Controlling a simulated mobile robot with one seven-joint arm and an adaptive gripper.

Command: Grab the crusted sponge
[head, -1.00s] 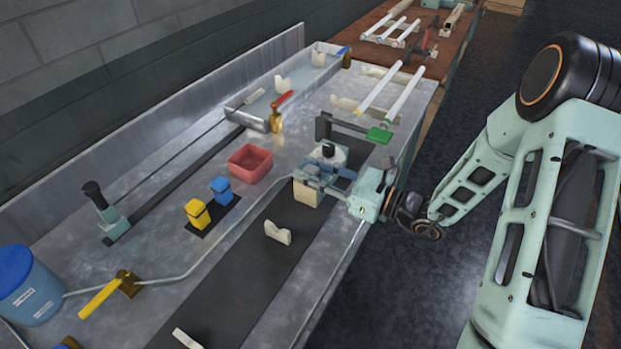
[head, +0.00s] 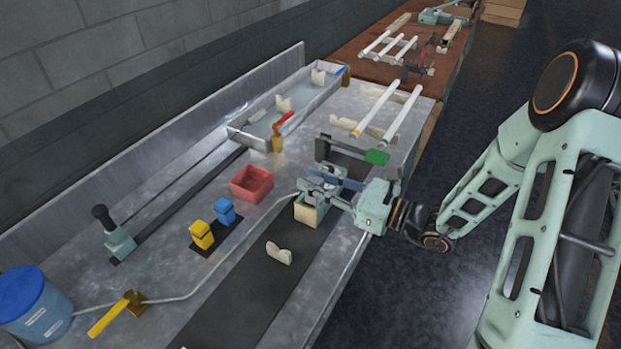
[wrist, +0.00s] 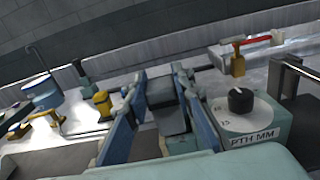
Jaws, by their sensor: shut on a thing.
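My gripper (head: 320,184) is at the right side of the metal bench, above a small pale block-like stand. In the wrist view its two blue fingers (wrist: 160,78) are closed on the sides of a dark grey block (wrist: 167,118). This block is the likely sponge, but no crust can be made out on it. In the head view the fingers hide the block.
A dial unit (wrist: 245,110) with a black knob stands close to the right finger. A red bin (head: 252,183), a yellow block (head: 202,235) and a blue block (head: 224,211) stand left. A blue bucket (head: 35,305) is front left. Glass tubes (head: 378,112) lie behind.

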